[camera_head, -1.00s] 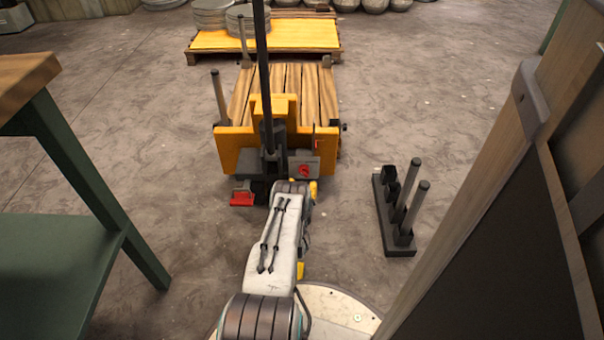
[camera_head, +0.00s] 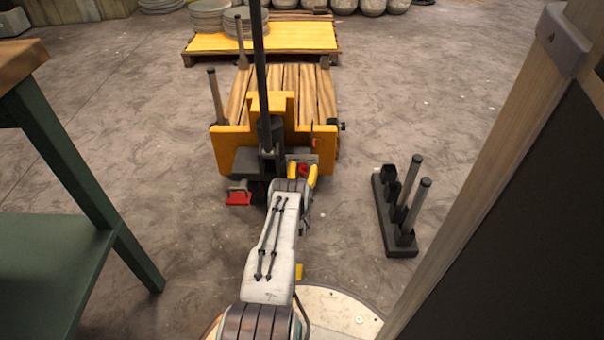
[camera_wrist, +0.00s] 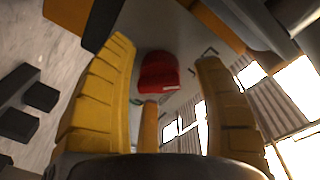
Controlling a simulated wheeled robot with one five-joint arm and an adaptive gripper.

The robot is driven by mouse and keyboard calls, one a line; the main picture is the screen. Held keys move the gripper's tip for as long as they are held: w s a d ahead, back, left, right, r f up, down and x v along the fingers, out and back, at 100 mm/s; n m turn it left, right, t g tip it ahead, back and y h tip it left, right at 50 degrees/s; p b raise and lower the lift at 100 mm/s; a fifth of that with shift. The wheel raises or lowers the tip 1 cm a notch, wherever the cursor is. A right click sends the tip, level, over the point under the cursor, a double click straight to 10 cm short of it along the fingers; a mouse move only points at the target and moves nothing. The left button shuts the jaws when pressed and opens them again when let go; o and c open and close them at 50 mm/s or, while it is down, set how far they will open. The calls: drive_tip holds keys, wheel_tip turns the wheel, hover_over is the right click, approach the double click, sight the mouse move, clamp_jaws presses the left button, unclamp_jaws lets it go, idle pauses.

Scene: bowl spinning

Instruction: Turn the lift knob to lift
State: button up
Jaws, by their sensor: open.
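The red lift knob (camera_head: 304,169) is on a grey panel at the front of the yellow pallet lifter (camera_head: 233,148). In the wrist view the knob (camera_wrist: 159,72) is a red block between the two yellow fingers, nearer the left one. My gripper (camera_head: 302,174) is open, with its fingers on either side of the knob in the head view. Gaps show between knob and fingers in the wrist view, so it is not gripped. How far the fingertips reach past the knob is hard to tell.
A red pedal (camera_head: 238,198) sits low at the lifter's left. A black stand with grey posts (camera_head: 393,213) is on the floor to the right. A green table (camera_head: 60,225) is close at left, and a wooden panel (camera_head: 480,190) at right. A yellow pallet (camera_head: 290,42) lies behind.

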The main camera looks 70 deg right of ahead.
drive_tip(key=c, duration=1.2)
